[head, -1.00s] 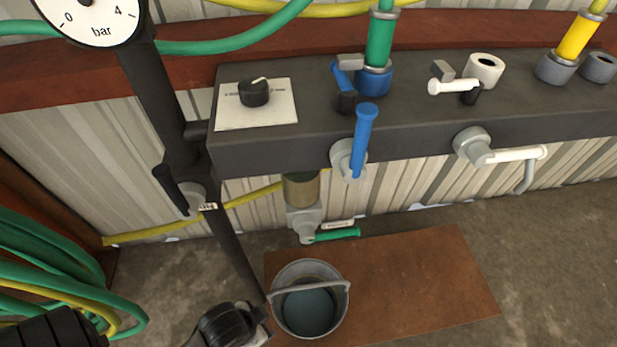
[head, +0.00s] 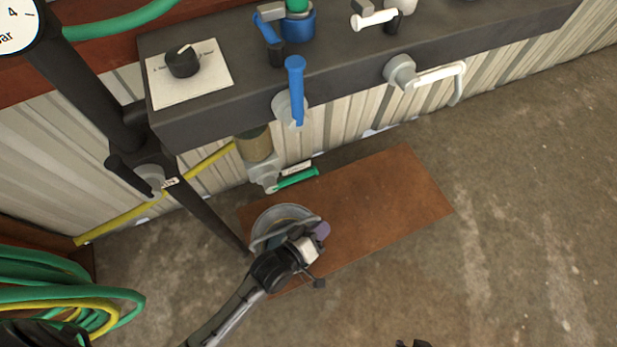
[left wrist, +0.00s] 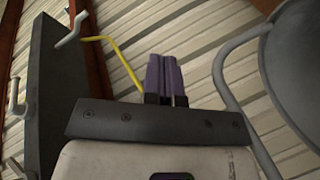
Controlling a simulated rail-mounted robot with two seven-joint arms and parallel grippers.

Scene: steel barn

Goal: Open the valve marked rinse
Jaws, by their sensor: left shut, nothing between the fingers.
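Several valve levers show in the head view: a blue lever (head: 296,88) and a white lever (head: 440,74) on the dark bench's front, a green lever (head: 296,179) low beneath it, and a black lever (head: 130,176) on the pipe at left. Small labels sit by the green lever (head: 297,168) and the black lever (head: 170,182); I cannot read them, so which is rinse is unclear. My left gripper (head: 322,231) is over the bucket's right side, below the green lever. Its purple fingers (left wrist: 166,78) are together and empty in the left wrist view.
The grey bucket (head: 262,220) stands on a brown mat (head: 390,195), partly hidden by my left arm; it also shows in the left wrist view (left wrist: 300,60). The dark bench (head: 200,125) juts out above. Coiled hoses (head: 70,290) lie at left. Floor at right is clear.

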